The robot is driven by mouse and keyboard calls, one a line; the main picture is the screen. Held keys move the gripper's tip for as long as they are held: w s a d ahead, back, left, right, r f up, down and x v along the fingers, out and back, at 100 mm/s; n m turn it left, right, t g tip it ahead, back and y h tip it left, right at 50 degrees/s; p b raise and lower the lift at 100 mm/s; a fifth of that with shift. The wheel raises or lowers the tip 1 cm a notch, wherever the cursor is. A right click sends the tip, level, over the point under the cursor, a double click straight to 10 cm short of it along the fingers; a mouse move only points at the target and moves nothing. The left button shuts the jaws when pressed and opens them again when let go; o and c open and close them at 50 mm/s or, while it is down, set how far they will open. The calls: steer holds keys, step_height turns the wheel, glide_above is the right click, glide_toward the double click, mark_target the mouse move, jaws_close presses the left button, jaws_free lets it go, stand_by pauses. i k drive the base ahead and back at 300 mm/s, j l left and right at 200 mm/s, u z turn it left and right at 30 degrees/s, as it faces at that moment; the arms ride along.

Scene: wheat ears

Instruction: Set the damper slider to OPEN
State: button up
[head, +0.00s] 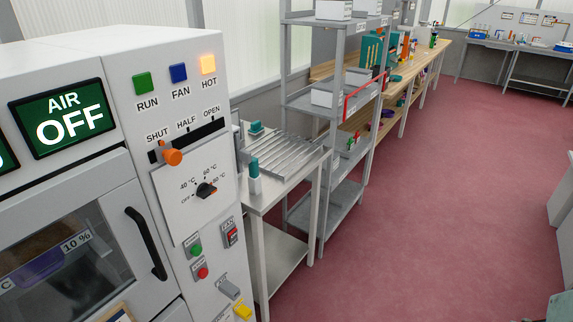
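The damper slider has an orange knob (172,157) on the front of a white cabinet at the left in the head view. It sits near the left end of a black slot (205,134), by the SHUT label (157,134). The HALF label (186,122) is above the middle of the slot. The OPEN label (211,111) is above its right end, and the slot there is clear. My gripper is not in view.
A black temperature dial (205,190) sits below the slider. The display (63,117) reads AIR OFF, and the HOT lamp (208,64) glows. A door handle (146,243) sticks out at left. A steel table (285,190) stands right of the cabinet; the red floor beyond is open.

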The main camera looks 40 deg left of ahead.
mark_target(166, 153)
steer(key=k+j+u, duration=0.15)
steer(key=k+u, duration=0.4)
steer(key=u, duration=1.95)
